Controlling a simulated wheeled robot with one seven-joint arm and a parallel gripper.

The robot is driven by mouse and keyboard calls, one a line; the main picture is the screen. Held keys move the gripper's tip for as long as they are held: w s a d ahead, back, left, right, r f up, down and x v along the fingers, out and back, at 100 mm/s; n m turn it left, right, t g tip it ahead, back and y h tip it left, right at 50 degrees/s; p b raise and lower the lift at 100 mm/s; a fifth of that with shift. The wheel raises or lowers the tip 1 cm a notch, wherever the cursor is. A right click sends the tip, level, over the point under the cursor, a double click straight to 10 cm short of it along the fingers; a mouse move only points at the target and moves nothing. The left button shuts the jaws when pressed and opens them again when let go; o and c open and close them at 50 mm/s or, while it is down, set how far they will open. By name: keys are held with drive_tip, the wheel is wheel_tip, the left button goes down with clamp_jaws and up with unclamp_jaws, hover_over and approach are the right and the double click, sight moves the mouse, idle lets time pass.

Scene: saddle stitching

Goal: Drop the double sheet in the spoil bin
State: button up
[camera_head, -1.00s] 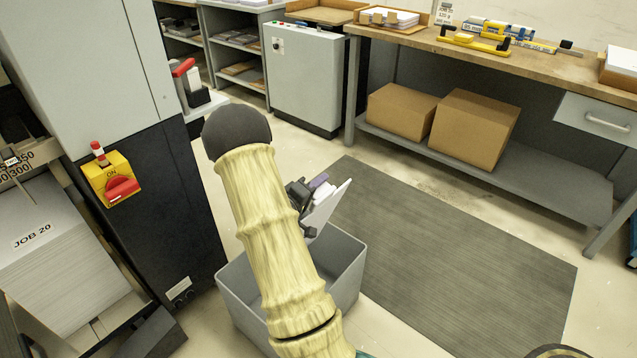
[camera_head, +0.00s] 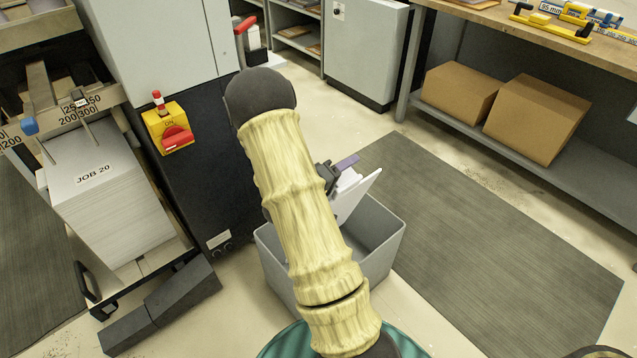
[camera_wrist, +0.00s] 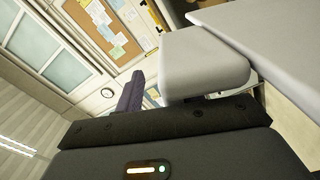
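My gripper (camera_head: 346,172) is at the end of my pale yellow ribbed arm, which hides much of it. A white sheet (camera_head: 360,198) is at the gripper, tilted, above the grey open-topped bin (camera_head: 390,238). The gripper seems shut on it, though the contact is hidden. In the wrist view a purple finger (camera_wrist: 131,95) and a light grey block (camera_wrist: 205,62) stand past the dark gripper body. The pale sheet (camera_wrist: 275,40) fills the upper right there. My arm covers the bin's near left part, and the visible inside looks empty.
A dark cabinet with a yellow-and-red switch (camera_head: 167,127) stands left of the bin. A paper stack marked JOB 20 (camera_head: 110,205) is further left. A grey mat (camera_head: 500,235) lies right. Cardboard boxes (camera_head: 537,118) sit on the bench's lower shelf.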

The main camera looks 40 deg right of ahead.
drive_tip(key=a, duration=0.9)
drive_tip(key=shift+s+a, duration=0.4)
drive_tip(key=shift+w, duration=0.15)
idle(0.5)
